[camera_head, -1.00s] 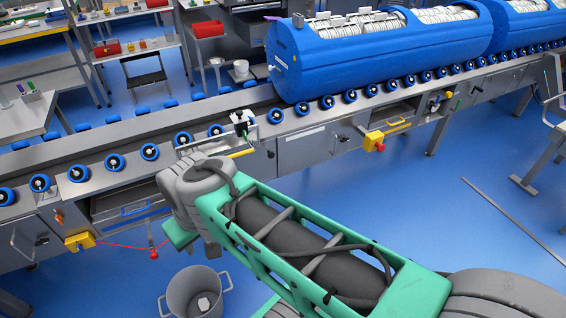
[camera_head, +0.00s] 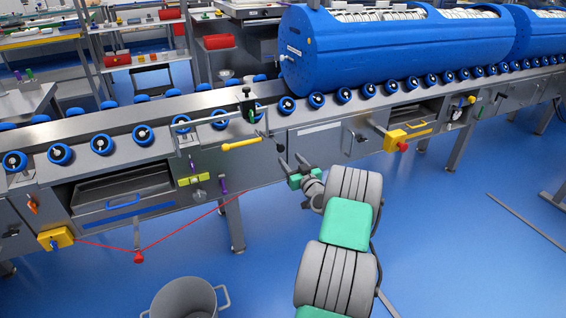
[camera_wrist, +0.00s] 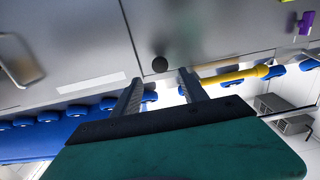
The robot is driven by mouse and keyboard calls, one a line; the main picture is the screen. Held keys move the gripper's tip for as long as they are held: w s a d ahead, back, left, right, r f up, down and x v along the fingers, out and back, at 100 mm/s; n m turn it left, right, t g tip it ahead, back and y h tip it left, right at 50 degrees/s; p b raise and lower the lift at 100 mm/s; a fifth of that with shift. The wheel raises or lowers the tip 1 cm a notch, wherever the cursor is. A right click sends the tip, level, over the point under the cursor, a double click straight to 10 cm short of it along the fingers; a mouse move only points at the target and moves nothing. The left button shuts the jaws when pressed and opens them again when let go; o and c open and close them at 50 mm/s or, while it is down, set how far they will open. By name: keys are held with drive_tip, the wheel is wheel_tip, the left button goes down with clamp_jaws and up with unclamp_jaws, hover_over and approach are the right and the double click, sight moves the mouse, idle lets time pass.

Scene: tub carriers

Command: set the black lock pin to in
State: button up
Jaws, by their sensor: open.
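A round black knob (camera_head: 280,147), which looks like the lock pin, sits on the grey front panel of the conveyor, right of the yellow handle. It also shows in the wrist view (camera_wrist: 160,64), just beyond my fingertips and roughly midway between them. Whether it is in or out I cannot tell. My gripper (camera_head: 291,163) is open and empty, below and slightly right of the knob in the head view, its two fingers pointing at the panel. In the wrist view my gripper (camera_wrist: 160,78) shows both fingers apart, not touching the knob.
A yellow handle (camera_head: 242,144) lies close left of the knob. A black-topped clamp (camera_head: 246,94) stands above on the rail. A blue tub (camera_head: 390,55) rests on the rollers. A yellow box with a red button (camera_head: 397,140) is to the right. A grey bucket (camera_head: 183,300) stands below.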

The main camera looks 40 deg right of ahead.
sight(282, 149)
drive_tip(key=x, duration=0.7)
drive_tip(key=shift+w+d+b, duration=0.1)
drive_tip(key=shift+w+b, duration=0.2)
drive_tip(key=shift+w, duration=0.05)
clamp_jaws()
